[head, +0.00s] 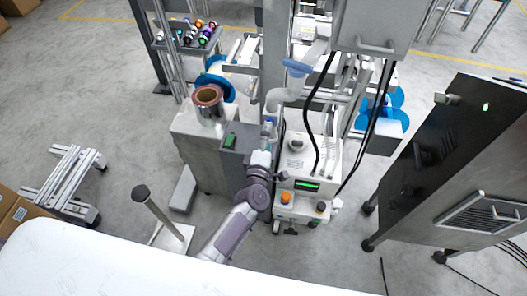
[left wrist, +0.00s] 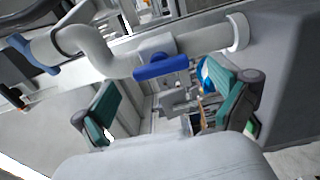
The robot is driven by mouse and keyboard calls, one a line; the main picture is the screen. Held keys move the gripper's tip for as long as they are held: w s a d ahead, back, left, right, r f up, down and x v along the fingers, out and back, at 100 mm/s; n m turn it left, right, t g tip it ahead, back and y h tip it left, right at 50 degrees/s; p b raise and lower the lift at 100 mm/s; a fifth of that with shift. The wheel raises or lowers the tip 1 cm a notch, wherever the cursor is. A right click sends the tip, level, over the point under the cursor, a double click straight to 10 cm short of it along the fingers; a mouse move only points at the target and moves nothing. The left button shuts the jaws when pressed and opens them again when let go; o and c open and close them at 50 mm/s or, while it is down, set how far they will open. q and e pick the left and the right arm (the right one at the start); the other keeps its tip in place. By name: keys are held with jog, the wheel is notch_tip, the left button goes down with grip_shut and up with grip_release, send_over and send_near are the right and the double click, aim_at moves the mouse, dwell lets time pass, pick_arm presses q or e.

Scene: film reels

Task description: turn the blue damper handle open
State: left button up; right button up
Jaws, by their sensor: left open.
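A blue damper handle (left wrist: 160,67) is a short bar on a grey mount beside a pale bent pipe (left wrist: 95,48) in the left wrist view. It lies nearly level there, tilted slightly up to the right. My left gripper (left wrist: 172,105) is open, with its two teal fingers wide apart. The handle shows beyond the gap between them, and nothing is held. In the head view my left gripper (head: 266,140) is close to the pipe (head: 282,97), and a small blue part (head: 269,121) shows just past it. My fingertips are hard to make out there. My right gripper is not in view.
A copper-coloured film reel (head: 208,100) stands on a grey cabinet left of my arm. A white machine (head: 305,175) with a green display is close on the right, with black cables above it. A dark cabinet (head: 455,150) stands further right. Open floor lies between.

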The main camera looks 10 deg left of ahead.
pick_arm(q)
jog(key=s, duration=0.9)
jog(key=s+a+f+m+g+h, duration=0.1)
jog(key=s+f+m+g, duration=0.45)
jog(key=f, duration=0.85)
jog(key=s+a+f+m+g+h, duration=0.1)
jog(key=s+f+m+g+h, duration=0.15)
jog(key=s+f+m, duration=0.7)
jog(key=s+a+f+m+g+y, duration=0.1)
jog(key=s+a+f+g, duration=0.2)
jog(key=s+f, duration=0.3)
jog(key=s+a+f+m+g+y, duration=0.1)
jog(key=s+a+f, duration=0.4)
jog(key=s, duration=0.6)
jog(key=s+a+f+m+g+y, duration=0.1)
jog(key=s+a+f+m+g, duration=0.2)
jog(key=s, duration=0.6)
notch_tip(320, 180, down, 4)
jog(key=shift+s+a+r+g, duration=0.1)
jog(key=shift+s+a+g, duration=0.25)
jog(key=shift+g, duration=0.65)
jog(key=shift+w+y, duration=0.1)
jog(key=shift+y, duration=0.15)
